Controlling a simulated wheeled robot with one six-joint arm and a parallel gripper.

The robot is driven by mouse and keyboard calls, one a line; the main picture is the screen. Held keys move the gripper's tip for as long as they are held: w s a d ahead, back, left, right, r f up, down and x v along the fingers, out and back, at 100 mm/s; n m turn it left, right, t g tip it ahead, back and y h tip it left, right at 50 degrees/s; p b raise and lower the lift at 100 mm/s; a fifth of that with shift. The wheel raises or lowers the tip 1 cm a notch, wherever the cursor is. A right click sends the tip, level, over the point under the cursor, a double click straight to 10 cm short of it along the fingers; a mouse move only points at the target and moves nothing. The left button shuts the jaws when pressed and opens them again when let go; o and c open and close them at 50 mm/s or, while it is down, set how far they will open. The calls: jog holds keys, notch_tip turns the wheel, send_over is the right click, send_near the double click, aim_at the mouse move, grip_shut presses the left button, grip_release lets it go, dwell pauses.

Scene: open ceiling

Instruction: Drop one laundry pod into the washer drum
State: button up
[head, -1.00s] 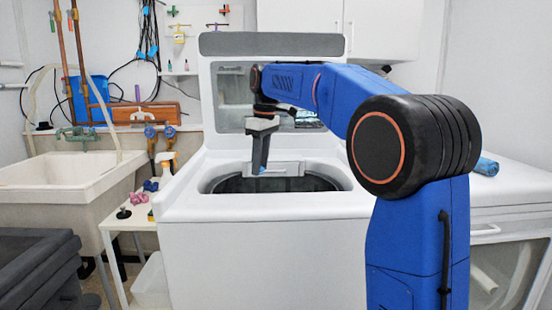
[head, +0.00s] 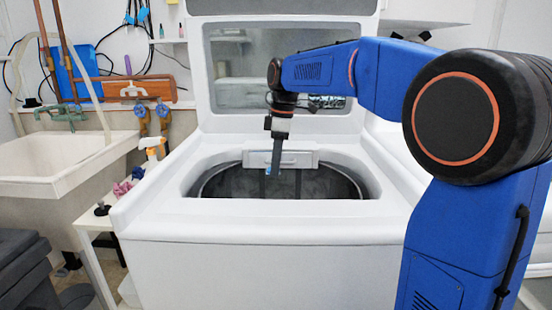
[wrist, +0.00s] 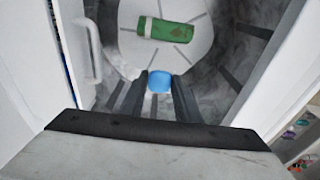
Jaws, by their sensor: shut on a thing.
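The top-loading washer (head: 270,225) stands with its lid raised. Its grey drum (head: 322,184) is open in the middle. My gripper (head: 273,171) points down over the drum opening, and its fingertips are around the rim level in the head view. A small blue pod (wrist: 159,81) is held between the two dark fingers, and my gripper (wrist: 159,90) is shut on it. In the wrist view the pale plate (wrist: 185,52) at the drum's bottom lies below the pod. A green object with a white end (wrist: 166,29) lies on that plate.
A small white side table (head: 90,222) left of the washer holds pink and blue items (head: 122,188) and an orange-topped spray bottle (head: 152,152). A utility sink (head: 60,165) stands further left. The raised lid (head: 240,75) is behind my gripper.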

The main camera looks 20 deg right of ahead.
jog(key=shift+f, duration=2.15)
jog(key=o, duration=1.1)
jog(key=shift+c, duration=0.2)
jog(key=shift+r, duration=0.1)
notch_tip(320, 180, up, 17)
jog(key=d, duration=0.2)
jog(key=shift+s, duration=0.35)
